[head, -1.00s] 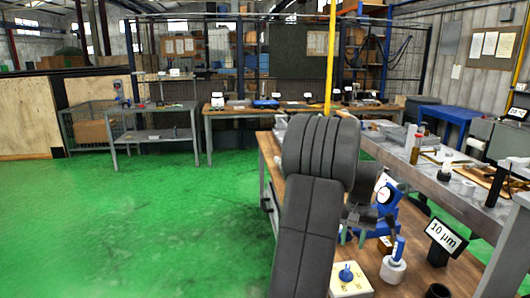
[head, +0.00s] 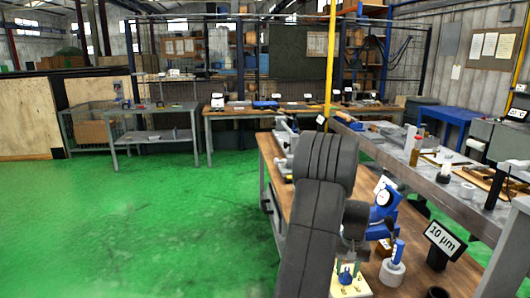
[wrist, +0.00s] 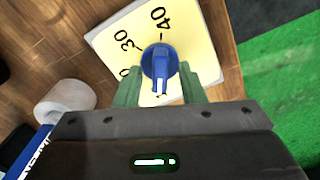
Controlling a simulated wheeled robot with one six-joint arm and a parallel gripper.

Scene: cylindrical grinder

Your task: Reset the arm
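My arm reaches down over the workbench in the head view. My gripper (wrist: 161,85) points down at a blue knob (wrist: 160,62), with its two green fingers apart on either side of it. The gripper is open, and a clear shut grip on the knob does not show. The knob sits on a pale yellow dial plate (wrist: 115,45) marked with 30 and 40. In the head view the plate (head: 350,292) is at the bench's front, with the fingers low beside the knob (head: 346,273).
A blue dial gauge stand (head: 385,205) stands close behind the gripper. A white roll-like cylinder with a blue handle (head: 391,270) and a black "10 µm" sign (head: 441,240) are to the right. The green floor (head: 150,230) on the left is clear.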

